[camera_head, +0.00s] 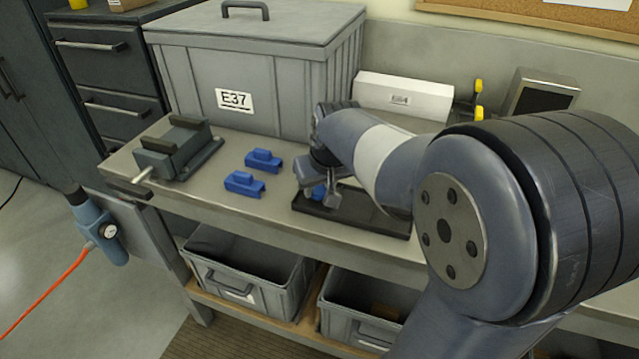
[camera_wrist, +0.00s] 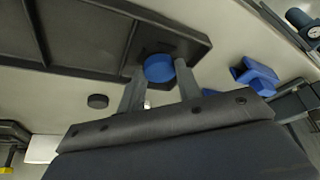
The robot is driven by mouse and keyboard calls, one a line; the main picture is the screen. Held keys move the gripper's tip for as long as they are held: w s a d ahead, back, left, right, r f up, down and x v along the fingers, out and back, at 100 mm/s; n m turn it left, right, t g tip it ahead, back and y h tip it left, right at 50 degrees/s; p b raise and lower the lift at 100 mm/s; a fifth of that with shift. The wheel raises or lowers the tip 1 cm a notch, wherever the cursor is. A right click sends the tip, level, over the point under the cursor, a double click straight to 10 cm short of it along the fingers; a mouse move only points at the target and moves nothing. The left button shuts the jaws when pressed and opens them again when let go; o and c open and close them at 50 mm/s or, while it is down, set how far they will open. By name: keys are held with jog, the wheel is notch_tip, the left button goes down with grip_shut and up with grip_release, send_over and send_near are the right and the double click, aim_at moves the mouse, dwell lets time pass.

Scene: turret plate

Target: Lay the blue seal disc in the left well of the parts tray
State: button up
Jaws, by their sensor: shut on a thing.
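The blue seal disc (camera_wrist: 159,68) is between the two fingers of my gripper (camera_wrist: 160,72) in the wrist view. My gripper (camera_head: 320,197) is shut on it, and a little blue of the disc (camera_head: 318,191) shows between the fingers in the head view. The black parts tray (camera_head: 372,228) lies on the bench under the gripper; its divided compartments show in the wrist view (camera_wrist: 85,70). The disc appears over the tray's left end compartment. Whether it touches the tray floor I cannot tell.
Two blue blocks (camera_head: 263,160) (camera_head: 243,184) sit left of the tray. A grey vise (camera_head: 178,150) stands further left. A large grey bin (camera_head: 265,75) and a white box (camera_head: 403,97) are behind. A dark round piece (camera_wrist: 97,101) lies beside the tray.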

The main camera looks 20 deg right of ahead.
jog(key=shift+f, duration=0.3)
dwell(0.5)
dwell(0.4)
jog(key=o, duration=1)
jog(key=v, duration=1.1)
jog(key=shift+w, duration=0.1)
